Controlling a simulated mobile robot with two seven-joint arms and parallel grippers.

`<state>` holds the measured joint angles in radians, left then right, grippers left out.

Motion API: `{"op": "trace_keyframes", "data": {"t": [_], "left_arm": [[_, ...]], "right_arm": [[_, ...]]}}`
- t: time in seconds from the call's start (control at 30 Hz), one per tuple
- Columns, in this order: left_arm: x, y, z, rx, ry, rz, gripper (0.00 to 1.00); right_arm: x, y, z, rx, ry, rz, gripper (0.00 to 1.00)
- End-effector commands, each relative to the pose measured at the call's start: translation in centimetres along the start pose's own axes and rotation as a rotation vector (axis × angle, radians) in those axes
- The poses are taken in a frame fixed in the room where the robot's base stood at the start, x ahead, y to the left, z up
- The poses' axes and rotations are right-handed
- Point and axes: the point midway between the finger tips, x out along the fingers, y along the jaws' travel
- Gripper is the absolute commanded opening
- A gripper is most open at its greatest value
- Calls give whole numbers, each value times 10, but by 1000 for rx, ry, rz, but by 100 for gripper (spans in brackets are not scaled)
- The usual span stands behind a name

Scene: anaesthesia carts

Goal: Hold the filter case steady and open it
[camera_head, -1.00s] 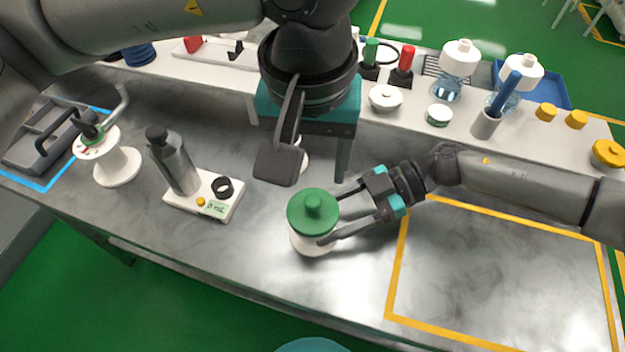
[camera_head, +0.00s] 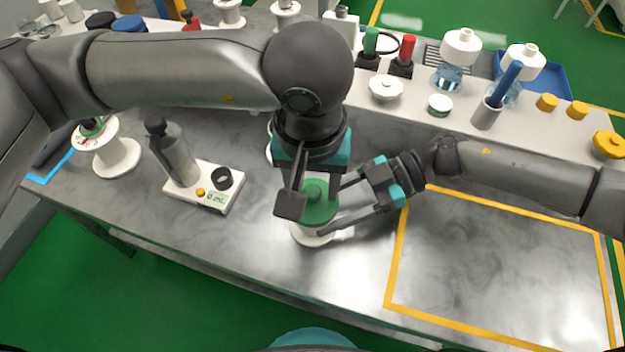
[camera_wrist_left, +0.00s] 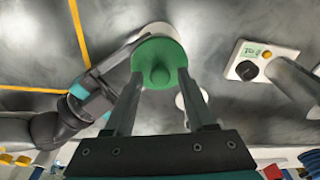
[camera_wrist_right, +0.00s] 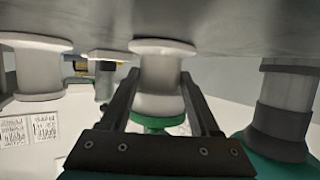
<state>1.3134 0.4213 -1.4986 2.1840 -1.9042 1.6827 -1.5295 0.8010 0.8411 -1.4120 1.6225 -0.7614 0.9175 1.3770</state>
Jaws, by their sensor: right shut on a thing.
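The filter case stands upright on the grey bench, with a green knobbed lid (camera_head: 319,213) on a white body (camera_head: 306,236). My right gripper (camera_head: 333,210) comes from the right and is shut on the white body; its fingers flank the body (camera_wrist_right: 157,75) in the right wrist view. My left gripper (camera_head: 311,197) points down over the lid, open, partly hiding it. In the left wrist view its fingertips (camera_wrist_left: 160,76) lie on both sides of the knob, over the lid (camera_wrist_left: 160,52). Whether they touch it, I cannot tell.
A white device with a black ring (camera_head: 205,188) and a grey bottle (camera_head: 174,155) stand left of the case. A white spool-shaped stand (camera_head: 117,157) is farther left. A yellow-outlined area (camera_head: 490,270) at the right is bare. Bottles and jars line the back shelf.

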Motion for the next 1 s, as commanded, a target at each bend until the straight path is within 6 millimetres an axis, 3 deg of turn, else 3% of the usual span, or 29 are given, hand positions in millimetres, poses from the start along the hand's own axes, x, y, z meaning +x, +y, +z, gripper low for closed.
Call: {"op": "trace_keyframes", "data": {"t": [0.07, 0.47, 1.0], "left_arm": [[0, 0, 0, 0, 0, 0, 45], [0, 0, 0, 0, 1, 0, 0], [-2, 0, 0, 0, 1, 1, 0]], "right_arm": [[0, 0, 0, -1, 1, 0, 0], [0, 0, 0, 0, 1, 0, 0], [0, 0, 0, 0, 0, 0, 0]]}}
